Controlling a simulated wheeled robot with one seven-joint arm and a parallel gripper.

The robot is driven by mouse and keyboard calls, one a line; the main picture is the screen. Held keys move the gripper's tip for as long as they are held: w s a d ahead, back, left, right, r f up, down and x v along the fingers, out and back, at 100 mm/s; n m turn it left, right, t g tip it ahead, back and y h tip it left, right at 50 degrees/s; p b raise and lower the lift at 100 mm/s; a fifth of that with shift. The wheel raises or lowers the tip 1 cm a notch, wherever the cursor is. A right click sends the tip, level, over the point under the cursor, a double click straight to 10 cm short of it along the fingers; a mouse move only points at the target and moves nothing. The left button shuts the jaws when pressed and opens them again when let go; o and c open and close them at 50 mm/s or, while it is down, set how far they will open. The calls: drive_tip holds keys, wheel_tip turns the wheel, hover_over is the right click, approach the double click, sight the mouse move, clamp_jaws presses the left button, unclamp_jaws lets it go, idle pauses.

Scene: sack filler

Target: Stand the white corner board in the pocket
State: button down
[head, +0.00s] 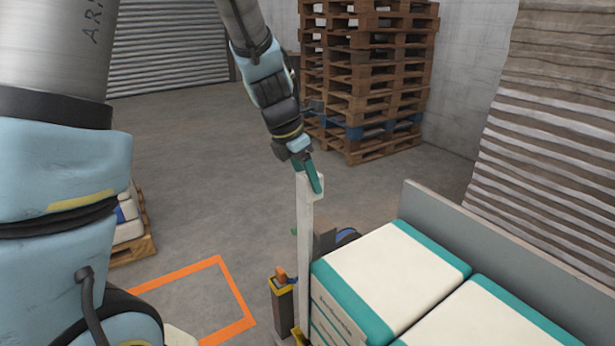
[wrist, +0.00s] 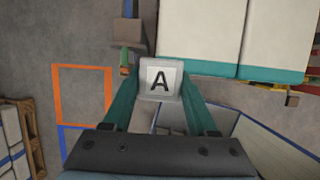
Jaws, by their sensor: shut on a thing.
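The white corner board (head: 304,245) stands about upright beside the stacked sacks in the head view. My gripper (head: 310,178) is shut on its top end, with teal fingers on either side. In the wrist view my gripper (wrist: 161,92) shows a finger at each side of the board's top (wrist: 160,80), which bears a letter A. The board's lower end runs down near a yellow part at the bottom edge, and I cannot tell whether it touches anything there. I cannot make out the pocket for certain.
White and teal sacks (head: 388,275) stand close right of the board, before a grey panel (head: 520,260). A dark post with a yellow top (head: 283,302) is close left. An orange floor outline (head: 236,292) lies left. Stacked pallets (head: 362,75) stand behind. Open floor lies between.

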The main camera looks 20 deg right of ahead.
sight(307, 237)
drive_tip(key=shift+f, duration=0.15)
drive_tip(key=shift+f+b, duration=0.95)
drive_tip(key=shift+f, duration=0.5)
drive_tip(key=shift+f+b, duration=1.05)
drive_tip(key=shift+f, duration=0.65)
wheel_tip(307, 237, down, 8)
drive_tip(key=b, duration=0.6)
drive_tip(key=shift+f, duration=0.15)
drive_tip(key=shift+f+b, duration=1.1)
